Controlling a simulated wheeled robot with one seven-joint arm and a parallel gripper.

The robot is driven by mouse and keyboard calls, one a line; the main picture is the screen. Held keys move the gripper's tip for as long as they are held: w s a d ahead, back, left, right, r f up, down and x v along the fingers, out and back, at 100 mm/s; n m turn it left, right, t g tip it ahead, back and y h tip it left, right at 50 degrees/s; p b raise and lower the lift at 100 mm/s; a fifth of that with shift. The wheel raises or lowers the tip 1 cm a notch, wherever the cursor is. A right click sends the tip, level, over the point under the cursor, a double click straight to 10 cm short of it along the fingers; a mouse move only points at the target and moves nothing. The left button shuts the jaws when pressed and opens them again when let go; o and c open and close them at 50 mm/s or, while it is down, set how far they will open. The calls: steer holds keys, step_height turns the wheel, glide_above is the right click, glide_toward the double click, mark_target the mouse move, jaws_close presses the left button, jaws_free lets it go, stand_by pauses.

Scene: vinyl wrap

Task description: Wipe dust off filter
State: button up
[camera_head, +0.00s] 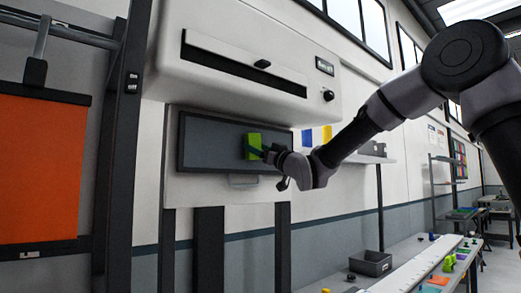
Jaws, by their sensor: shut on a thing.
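The filter (212,143) is a dark grey rectangular panel in a black frame, set upright in the white wall unit. My gripper (262,151) reaches in from the right and is shut on a bright green block-like wiper (253,141). The wiper is in front of the right part of the filter. I cannot tell whether it touches the surface. Dust on the filter is too faint to make out. The fingertips are small and partly hidden by the wiper.
A white machine housing (235,65) with a slot and knob juts out above the filter. A small handle (243,181) is below it. A dark rack with an orange panel (40,168) stands at left. A workbench (425,268) with a grey bin (370,263) is at lower right.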

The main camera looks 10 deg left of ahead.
mark_target(225, 142)
steer(key=shift+s+a, duration=1.6)
steer(key=shift+s, duration=0.2)
steer(key=shift+s+a, duration=1.55)
steer(key=shift+s, duration=0.2)
steer(key=shift+s+d, duration=0.95)
steer(key=shift+d, duration=0.2)
steer(key=shift+s+d, duration=0.95)
steer(key=shift+d, duration=0.15)
steer(key=shift+s+d, duration=0.95)
steer(key=shift+d, duration=0.2)
